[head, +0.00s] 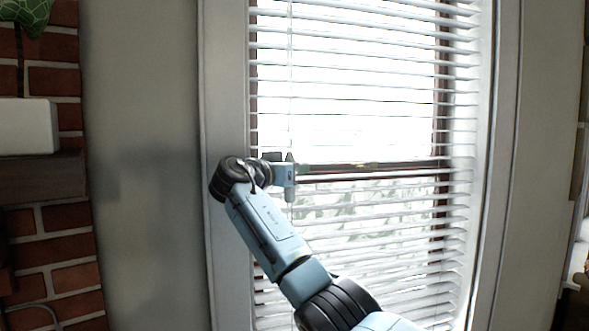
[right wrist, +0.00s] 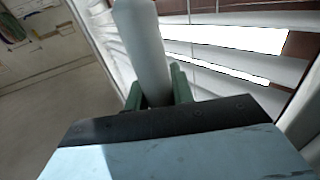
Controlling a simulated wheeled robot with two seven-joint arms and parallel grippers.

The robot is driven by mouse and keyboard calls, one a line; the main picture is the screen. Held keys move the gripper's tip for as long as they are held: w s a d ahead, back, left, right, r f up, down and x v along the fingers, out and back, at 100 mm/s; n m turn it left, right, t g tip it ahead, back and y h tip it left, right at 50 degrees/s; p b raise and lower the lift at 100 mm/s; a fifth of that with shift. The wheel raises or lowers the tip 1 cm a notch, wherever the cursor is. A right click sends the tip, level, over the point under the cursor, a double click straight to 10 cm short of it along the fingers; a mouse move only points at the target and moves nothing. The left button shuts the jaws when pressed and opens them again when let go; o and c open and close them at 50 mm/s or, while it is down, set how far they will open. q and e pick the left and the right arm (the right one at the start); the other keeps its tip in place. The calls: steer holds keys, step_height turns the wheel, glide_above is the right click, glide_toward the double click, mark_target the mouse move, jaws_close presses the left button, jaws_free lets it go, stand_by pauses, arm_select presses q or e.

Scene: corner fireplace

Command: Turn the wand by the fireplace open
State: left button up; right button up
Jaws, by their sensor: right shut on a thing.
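The wand (head: 290,90) is a thin, pale vertical rod in front of the left part of the window blinds (head: 350,55) in the head view. My right gripper (head: 289,163) is at the wand's lower part, close in front of the slats. In the right wrist view a thick pale grey cylinder, the wand's lower part (right wrist: 143,45), stands between the green fingers (right wrist: 158,88), which are shut on it. The slats look tilted open, with bright light between them. My left gripper is not in view.
The brick fireplace (head: 55,240) with a dark mantel (head: 40,178) is at the left edge. A bare grey wall (head: 140,130) separates it from the pale window frame (head: 222,80). The slats lie very close to my right gripper.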

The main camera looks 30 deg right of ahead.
steer(key=o, duration=1)
steer(key=b+v, duration=0.4)
steer(key=v, duration=0.9)
steer(key=shift+a, duration=0.2)
steer(key=shift+f, duration=0.1)
